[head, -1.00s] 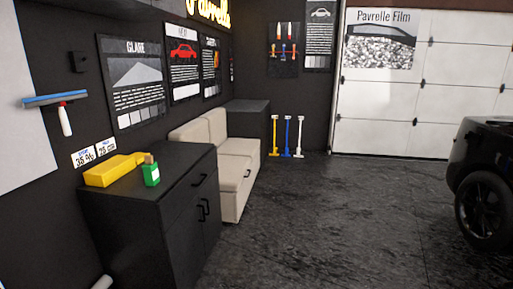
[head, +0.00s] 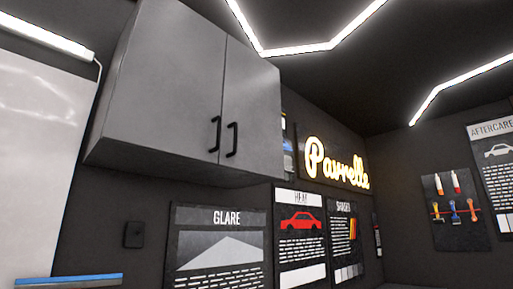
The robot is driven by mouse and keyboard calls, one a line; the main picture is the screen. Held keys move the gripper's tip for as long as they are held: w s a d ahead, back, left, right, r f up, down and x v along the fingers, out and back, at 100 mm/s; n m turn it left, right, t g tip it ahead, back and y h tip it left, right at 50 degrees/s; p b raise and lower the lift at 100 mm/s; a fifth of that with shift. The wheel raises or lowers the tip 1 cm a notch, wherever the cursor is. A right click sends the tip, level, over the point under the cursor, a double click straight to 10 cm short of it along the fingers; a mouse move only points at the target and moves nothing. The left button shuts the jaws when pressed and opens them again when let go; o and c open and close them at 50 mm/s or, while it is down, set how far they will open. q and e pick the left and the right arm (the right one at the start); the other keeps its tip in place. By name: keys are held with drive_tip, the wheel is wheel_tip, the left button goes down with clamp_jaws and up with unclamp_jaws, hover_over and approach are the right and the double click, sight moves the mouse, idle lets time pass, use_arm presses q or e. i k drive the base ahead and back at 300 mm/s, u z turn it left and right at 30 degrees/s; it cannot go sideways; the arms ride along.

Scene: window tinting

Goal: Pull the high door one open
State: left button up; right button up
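A grey wall cabinet hangs high on the left wall in the head view. It has two doors side by side, a left door (head: 170,85) and a right door (head: 250,110). Both doors look shut. A black bar handle (head: 214,134) sits low on the left door by the middle seam, and another black handle (head: 232,139) sits on the right door beside it. I cannot tell which door is called high door one. Neither of my grippers shows in the head view.
Below the cabinet hang a GLARE poster (head: 218,250), a HEAT poster (head: 301,235) and a small black wall box (head: 133,235). A blue squeegee (head: 75,281) shows at the lower left. A lit Pavrelle sign (head: 337,163) is right of the cabinet.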

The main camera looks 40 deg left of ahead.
sight(167, 97)
drive_tip(key=i, duration=0.85)
drive_tip(key=u, duration=1.2)
